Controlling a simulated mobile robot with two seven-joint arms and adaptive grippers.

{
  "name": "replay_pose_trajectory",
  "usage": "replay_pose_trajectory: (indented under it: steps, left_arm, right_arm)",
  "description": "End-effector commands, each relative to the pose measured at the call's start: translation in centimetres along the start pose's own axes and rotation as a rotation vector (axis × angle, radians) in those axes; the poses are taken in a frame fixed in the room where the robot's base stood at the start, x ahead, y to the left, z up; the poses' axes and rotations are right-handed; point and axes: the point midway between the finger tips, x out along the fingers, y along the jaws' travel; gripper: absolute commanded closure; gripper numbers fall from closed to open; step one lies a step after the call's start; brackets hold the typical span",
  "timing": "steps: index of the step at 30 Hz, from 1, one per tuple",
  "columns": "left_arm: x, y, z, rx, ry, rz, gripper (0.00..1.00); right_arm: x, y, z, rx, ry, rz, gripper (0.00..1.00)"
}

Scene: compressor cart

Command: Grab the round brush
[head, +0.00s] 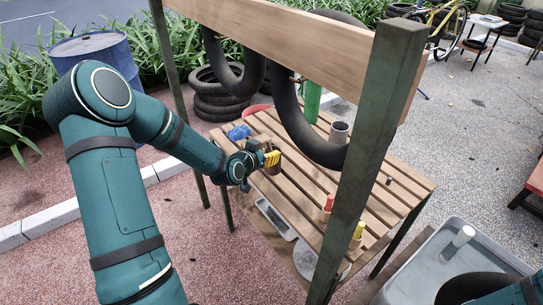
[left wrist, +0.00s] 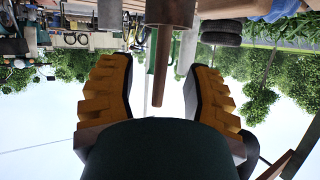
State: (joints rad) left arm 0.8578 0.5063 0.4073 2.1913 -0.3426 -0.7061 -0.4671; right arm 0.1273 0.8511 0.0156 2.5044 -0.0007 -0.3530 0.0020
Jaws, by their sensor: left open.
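The round brush (left wrist: 168,12) appears to be the brown thing with a wide round body and a thin handle in the left wrist view, which is upside down. Its handle extends between my left gripper's yellow fingers, with gaps on both sides. In the head view, my left gripper (head: 271,158) is over the slatted table, and a brown part of the brush (head: 272,169) shows just below the fingers. The left gripper (left wrist: 160,92) is open and not closed on the handle. My right gripper is out of view; only part of that arm shows at the lower right.
The slatted wooden table (head: 300,178) holds a blue cloth (head: 238,132), a green bottle (head: 312,100), a grey cup (head: 339,132), a red bottle (head: 328,202) and a yellow bottle (head: 357,232). A wooden beam with hanging tyres and a green post (head: 370,150) stand in front.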

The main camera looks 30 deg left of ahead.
Motion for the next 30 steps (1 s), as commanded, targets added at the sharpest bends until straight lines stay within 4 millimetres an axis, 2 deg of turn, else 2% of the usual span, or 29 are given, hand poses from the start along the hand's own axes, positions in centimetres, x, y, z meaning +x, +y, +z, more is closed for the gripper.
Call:
replay_pose_trajectory:
  steps: [3, 7, 16, 17, 21, 22, 30]
  left_arm:
    - [2.0, -0.2, 0.2, -0.003, 0.000, 0.000, 0.50]
    - [3.4, -0.1, 0.1, -0.001, 0.001, 0.001, 0.50]
    - [4.0, -0.2, 0.0, -0.001, 0.000, 0.000, 0.50]
    - [4.0, -0.2, 0.1, -0.001, 0.000, 0.000, 0.47]
    - [3.9, -0.2, 0.1, -0.001, 0.000, 0.000, 0.96]
    - [3.9, -0.2, 0.1, -0.001, 0.000, 0.000, 1.00]
    - [3.9, -0.2, 0.1, -0.001, 0.000, 0.000, 1.00]
  right_arm:
    - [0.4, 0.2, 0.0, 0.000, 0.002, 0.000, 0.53]
    - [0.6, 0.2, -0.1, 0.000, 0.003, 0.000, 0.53]
    - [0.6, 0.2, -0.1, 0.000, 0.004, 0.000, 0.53]
    - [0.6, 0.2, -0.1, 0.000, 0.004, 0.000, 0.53]
    - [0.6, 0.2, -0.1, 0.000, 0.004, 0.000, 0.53]
    - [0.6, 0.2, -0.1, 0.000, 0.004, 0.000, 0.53]
    - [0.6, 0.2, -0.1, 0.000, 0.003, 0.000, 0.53]
